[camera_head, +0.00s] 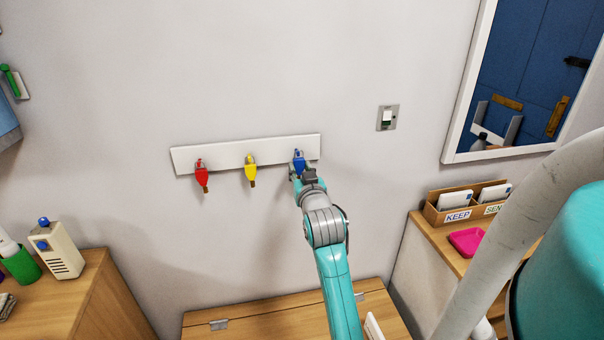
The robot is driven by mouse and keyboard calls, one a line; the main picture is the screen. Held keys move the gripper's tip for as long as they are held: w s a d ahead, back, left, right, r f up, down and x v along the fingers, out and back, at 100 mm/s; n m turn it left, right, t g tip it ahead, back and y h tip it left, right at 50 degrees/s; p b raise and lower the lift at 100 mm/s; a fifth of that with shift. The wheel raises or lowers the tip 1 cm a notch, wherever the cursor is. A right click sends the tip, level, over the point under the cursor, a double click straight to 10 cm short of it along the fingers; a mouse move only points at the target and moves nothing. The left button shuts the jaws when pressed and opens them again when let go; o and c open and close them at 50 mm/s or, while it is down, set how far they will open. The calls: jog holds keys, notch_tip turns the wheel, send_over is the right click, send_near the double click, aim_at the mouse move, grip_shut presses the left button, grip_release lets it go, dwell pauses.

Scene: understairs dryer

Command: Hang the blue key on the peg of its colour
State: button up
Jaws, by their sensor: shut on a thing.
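A white peg rail (222,152) is fixed to the wall. A red key (202,176) hangs at its left and a yellow key (251,170) near its middle. The blue key (299,161) is at the right end of the rail, in front of it. My gripper (299,173) is shut on the blue key from below. The blue key looks upright. The peg behind it is hidden, and I cannot tell whether the key is on that peg.
A wooden bench or chest (275,327) stands below the rail under my arm. A cabinet (90,300) at left holds a green cup (22,265). A cabinet at right holds a letter box (432,213) and a pink item (466,241). The wall around the rail is clear.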

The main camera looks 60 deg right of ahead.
jog(key=shift+w+d+f, duration=0.35)
jog(key=shift+w+d, duration=0.3)
jog(key=shift+d, duration=0.1)
jog(key=shift+d+f, duration=0.1)
dwell(0.3)
jog(key=o, duration=1.1)
jog(key=v, duration=1.2)
